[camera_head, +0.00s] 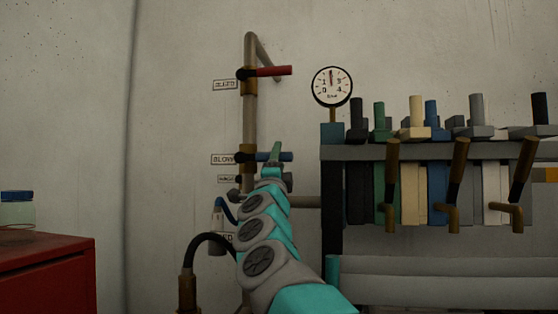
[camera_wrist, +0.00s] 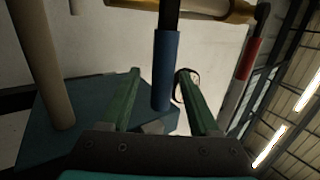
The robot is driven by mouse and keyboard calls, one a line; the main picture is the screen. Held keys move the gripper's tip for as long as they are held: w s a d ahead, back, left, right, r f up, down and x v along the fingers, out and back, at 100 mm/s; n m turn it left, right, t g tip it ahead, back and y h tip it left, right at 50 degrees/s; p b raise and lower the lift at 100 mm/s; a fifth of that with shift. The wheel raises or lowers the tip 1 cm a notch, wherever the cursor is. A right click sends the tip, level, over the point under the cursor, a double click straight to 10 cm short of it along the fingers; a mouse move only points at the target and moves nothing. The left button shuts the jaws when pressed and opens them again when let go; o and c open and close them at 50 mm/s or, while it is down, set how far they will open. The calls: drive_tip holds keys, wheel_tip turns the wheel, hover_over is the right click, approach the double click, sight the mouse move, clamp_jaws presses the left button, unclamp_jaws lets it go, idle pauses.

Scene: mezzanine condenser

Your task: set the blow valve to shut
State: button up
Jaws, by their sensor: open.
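The blow valve's blue lever (camera_head: 287,157) sticks out level to the right, across the upright pipe, beside a label reading BLOW (camera_head: 222,159). My gripper (camera_head: 275,153) is at this lever in the head view and hides its middle part. In the wrist view the blue lever (camera_wrist: 166,70) lies between the two green fingers of my gripper (camera_wrist: 159,72). The fingers are open, with a gap on each side of the lever. I cannot tell whether either finger touches it.
A red lever (camera_head: 273,71) sits higher on the same pipe (camera_head: 250,120); it also shows in the wrist view (camera_wrist: 247,60). A red cabinet (camera_head: 45,275) is at lower left.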

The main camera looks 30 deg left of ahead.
drive_tip(key=b+v, duration=0.1)
drive_tip(key=v, duration=0.6)
drive_tip(key=shift+d, duration=0.1)
idle(0.6)
